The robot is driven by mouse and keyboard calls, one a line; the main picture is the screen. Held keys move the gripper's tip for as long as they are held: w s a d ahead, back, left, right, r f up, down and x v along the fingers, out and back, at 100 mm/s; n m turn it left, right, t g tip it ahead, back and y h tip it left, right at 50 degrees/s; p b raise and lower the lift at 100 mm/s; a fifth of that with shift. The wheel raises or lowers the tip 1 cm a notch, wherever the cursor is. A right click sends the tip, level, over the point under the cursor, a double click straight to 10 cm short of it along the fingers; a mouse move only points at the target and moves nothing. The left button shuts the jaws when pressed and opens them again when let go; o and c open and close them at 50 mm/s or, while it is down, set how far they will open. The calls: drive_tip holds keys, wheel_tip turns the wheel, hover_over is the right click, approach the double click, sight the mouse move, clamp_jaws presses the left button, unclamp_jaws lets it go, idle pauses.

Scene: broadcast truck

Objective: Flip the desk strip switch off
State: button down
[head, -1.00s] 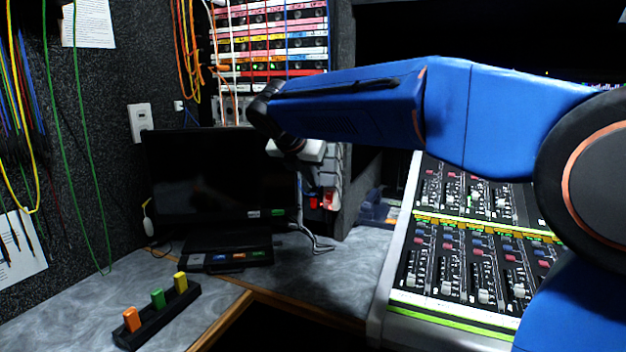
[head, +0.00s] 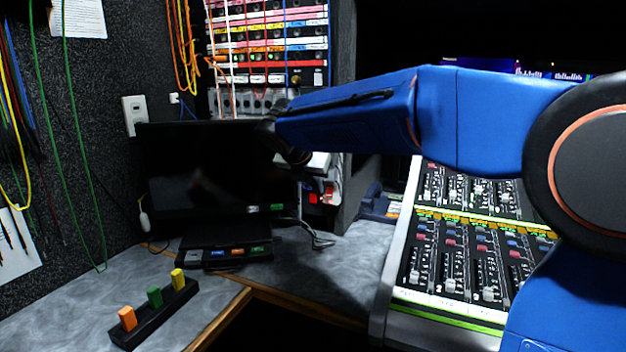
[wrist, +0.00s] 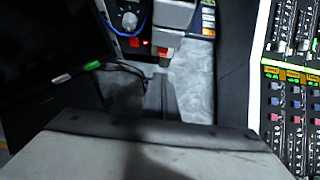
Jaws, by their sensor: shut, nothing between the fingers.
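A pale power strip (head: 335,172) stands upright on the side of the rack, behind the monitor's right edge. A red switch (head: 328,191) shows at its lower end. In the wrist view the red switch (wrist: 163,52) is at top centre, under the strip's grey body (wrist: 173,14). My gripper (wrist: 160,82) points toward it, its dark fingers together and empty, with the tips just below the switch in the picture. I cannot tell whether they touch it. In the head view my wrist hides part of the strip. The switch's position is too small to read.
A dark monitor (head: 205,170) stands left of my gripper, with a button box (head: 225,255) before it. A mixing console (head: 390,275) is to the right. Cables (head: 318,240) lie below the strip. A black block with coloured pegs (head: 155,316) sits on the front-left desk.

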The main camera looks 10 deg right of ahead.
sight(328, 196)
drive_tip(key=shift+w+d+f, duration=0.55)
drive_tip(key=shift+w+d, duration=0.1)
drive_tip(key=shift+w, duration=0.25)
drive_tip(key=shift+w+d+f, duration=0.6)
drive_tip(key=shift+w+d, duration=0.05)
drive_tip(key=shift+w, duration=0.2)
drive_tip(key=shift+w+d+f, duration=0.55)
drive_tip(key=shift+w+d, duration=0.1)
drive_tip(key=shift+w, duration=0.25)
drive_tip(key=shift+f, duration=0.1)
drive_tip(key=shift+w+d+f, duration=0.1)
drive_tip(key=shift+f, duration=0.35)
drive_tip(key=shift+r, duration=0.15)
